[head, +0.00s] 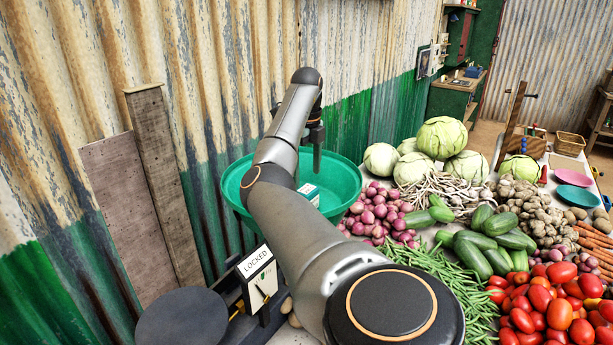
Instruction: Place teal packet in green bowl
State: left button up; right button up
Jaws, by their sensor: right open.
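The green bowl (232,187) stands at the centre, against the corrugated wall. A small white and teal packet (309,190) lies inside it, towards the right side; my right arm hides part of the bowl and perhaps part of the packet. My right gripper (317,165) points down above the bowl, just over the packet and apart from it as far as I can see. It is open and holds nothing visible. My left gripper is out of view.
A sign reading LOCKED (256,272) stands in front of the bowl, beside a dark round plate (182,318). Red onions (380,212), cabbages (441,138), cucumbers (484,250) and tomatoes (545,310) crowd the right. Wooden boards (165,190) lean on the wall at left.

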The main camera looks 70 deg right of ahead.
jog(key=shift+r, duration=1.4)
